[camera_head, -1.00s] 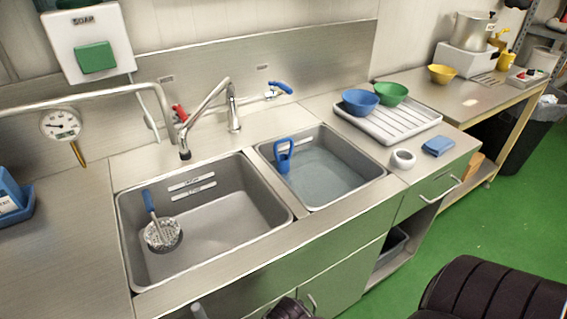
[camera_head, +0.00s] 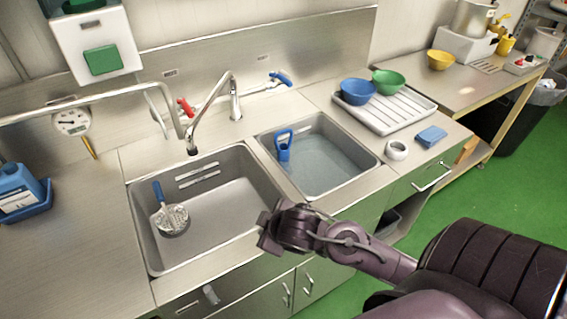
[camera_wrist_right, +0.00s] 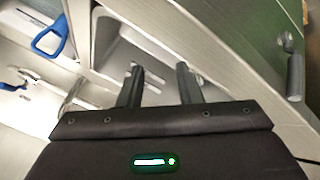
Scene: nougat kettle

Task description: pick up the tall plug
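The tall plug (camera_head: 284,152), blue with a loop handle at its top, stands upright in the right sink basin near its left wall. Its lower end is in the water. A blue loop handle, likely the plug's (camera_wrist_right: 66,35), shows at the upper left of the right wrist view. My right gripper (camera_head: 268,232) is over the front rim of the left basin, in front of and apart from the plug. In the right wrist view my right gripper's fingers (camera_wrist_right: 160,78) are spread with nothing between them. My left gripper is out of view.
The left basin (camera_head: 222,222) holds a blue-handled skimmer (camera_head: 173,219). A tap (camera_head: 236,98) stands behind the basins. Right of them are a white ring (camera_head: 396,150), a blue cloth (camera_head: 431,136) and a drainer (camera_head: 410,112) with a blue bowl (camera_head: 357,92) and a green bowl (camera_head: 388,82).

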